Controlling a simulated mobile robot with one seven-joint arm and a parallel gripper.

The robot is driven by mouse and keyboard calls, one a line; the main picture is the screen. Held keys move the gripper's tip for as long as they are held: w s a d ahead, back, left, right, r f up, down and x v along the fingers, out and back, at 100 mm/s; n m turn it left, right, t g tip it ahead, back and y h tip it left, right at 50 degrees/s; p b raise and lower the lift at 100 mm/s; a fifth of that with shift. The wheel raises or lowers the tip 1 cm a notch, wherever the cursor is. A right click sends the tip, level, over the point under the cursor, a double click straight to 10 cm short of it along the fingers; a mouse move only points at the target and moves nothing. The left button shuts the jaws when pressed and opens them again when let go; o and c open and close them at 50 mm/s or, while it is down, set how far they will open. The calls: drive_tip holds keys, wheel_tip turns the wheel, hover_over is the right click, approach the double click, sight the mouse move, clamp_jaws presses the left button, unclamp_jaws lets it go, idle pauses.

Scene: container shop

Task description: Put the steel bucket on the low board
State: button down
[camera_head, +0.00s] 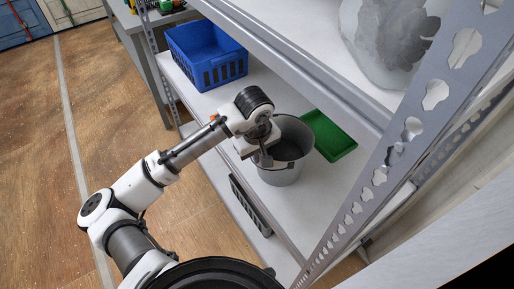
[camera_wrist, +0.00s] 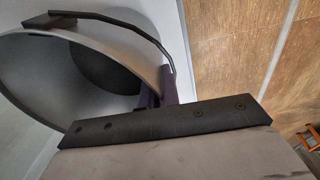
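The steel bucket (camera_head: 283,172) stands upright on the shelf board in the middle of the rack, and its open mouth shows dark inside. In the wrist view the bucket (camera_wrist: 52,85) fills the left side, with its thin black handle arching over the rim. My gripper (camera_head: 264,159) is at the bucket's near left rim. A lower board (camera_head: 283,262) of the same rack shows below, partly hidden by the board above and my body.
A blue crate (camera_head: 207,57) stands left of the bucket, and a green tray (camera_head: 328,136) lies behind it. A dark crate (camera_head: 250,206) is on the lower level. A perforated upright (camera_head: 366,192) and an upper board (camera_head: 290,62) border the space. Wooden floor (camera_head: 115,110) lies open at left.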

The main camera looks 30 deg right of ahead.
drive_tip(key=shift+f, duration=0.1)
drive_tip(key=c, duration=1.6)
unclamp_jaws()
drive_tip(key=shift+c, duration=0.2)
wheel_tip(320, 180, up, 8)
drive_tip(key=shift+s+a+f+b, duration=0.15)
drive_tip(key=shift+s+a+b, duration=0.15)
drive_tip(key=shift+s+a, duration=0.15)
